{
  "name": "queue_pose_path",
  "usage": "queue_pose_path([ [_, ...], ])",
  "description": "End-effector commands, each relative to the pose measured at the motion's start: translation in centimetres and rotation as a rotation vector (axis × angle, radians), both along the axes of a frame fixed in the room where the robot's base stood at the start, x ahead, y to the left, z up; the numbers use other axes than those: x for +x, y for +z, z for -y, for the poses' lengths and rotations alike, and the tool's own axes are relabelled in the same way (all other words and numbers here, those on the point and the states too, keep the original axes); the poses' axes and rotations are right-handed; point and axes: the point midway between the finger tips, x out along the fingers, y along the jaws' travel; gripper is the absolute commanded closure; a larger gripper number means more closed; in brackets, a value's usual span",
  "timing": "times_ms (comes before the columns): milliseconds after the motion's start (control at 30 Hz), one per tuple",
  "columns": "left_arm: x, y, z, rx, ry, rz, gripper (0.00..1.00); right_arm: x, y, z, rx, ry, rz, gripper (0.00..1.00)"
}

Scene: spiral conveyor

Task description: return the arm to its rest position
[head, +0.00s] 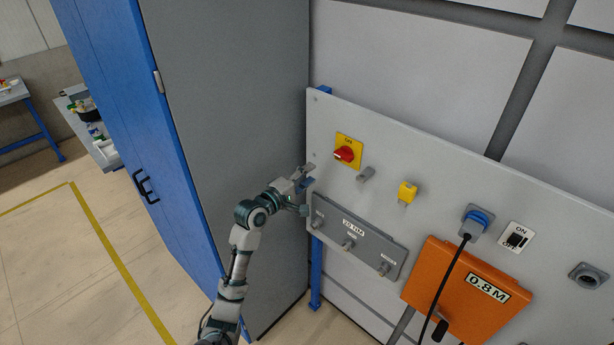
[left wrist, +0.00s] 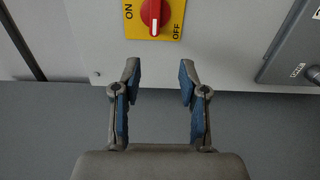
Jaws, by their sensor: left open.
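My left arm reaches up from the bottom of the head view. Its gripper (head: 307,179) is near the left edge of the grey panel (head: 450,190), below and left of a red rotary knob (head: 344,154) on a yellow plate. In the left wrist view my left gripper (left wrist: 158,85) is open, with blue pads apart and nothing between them. The red knob (left wrist: 152,14) shows just beyond the fingertips, apart from them, between the words ON and OFF. My right gripper is not in view.
A blue and grey cabinet (head: 225,130) stands close on the left of the arm. The panel carries a grey box (head: 357,236), a yellow part (head: 407,192), a blue plug (head: 477,221) with a hanging black cable, a switch (head: 515,239) and an orange box (head: 465,290).

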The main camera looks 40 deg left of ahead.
Motion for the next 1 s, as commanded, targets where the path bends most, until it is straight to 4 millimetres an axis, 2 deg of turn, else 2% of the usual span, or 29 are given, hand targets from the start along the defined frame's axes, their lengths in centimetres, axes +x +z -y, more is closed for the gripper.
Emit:
queue_pose_path([
  [533,-0.1,0.0,0.0,0.001,0.001,0.0,0.57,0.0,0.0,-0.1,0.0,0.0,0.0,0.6],
  [633,0.3,-1.6,-0.1,0.011,0.007,-0.022,0.57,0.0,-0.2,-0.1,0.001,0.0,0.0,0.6],
  [667,0.6,-2.7,-0.2,0.017,0.011,-0.036,0.57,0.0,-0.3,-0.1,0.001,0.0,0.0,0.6],
  [767,1.9,-8.3,-0.6,0.061,0.029,-0.11,0.57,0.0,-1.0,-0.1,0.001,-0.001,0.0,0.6],
  [867,2.9,-16.4,-0.7,0.139,0.044,-0.217,0.57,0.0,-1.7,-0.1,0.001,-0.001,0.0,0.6],
  [900,3.1,-19.9,-0.7,0.175,0.046,-0.263,0.57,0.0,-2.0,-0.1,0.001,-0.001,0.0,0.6],
  [967,3.0,-25.0,-0.4,0.235,0.044,-0.331,0.57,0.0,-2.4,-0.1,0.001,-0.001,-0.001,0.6],
  [1000,2.7,-28.4,-0.2,0.275,0.038,-0.376,0.57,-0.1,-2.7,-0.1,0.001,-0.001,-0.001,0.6],
])
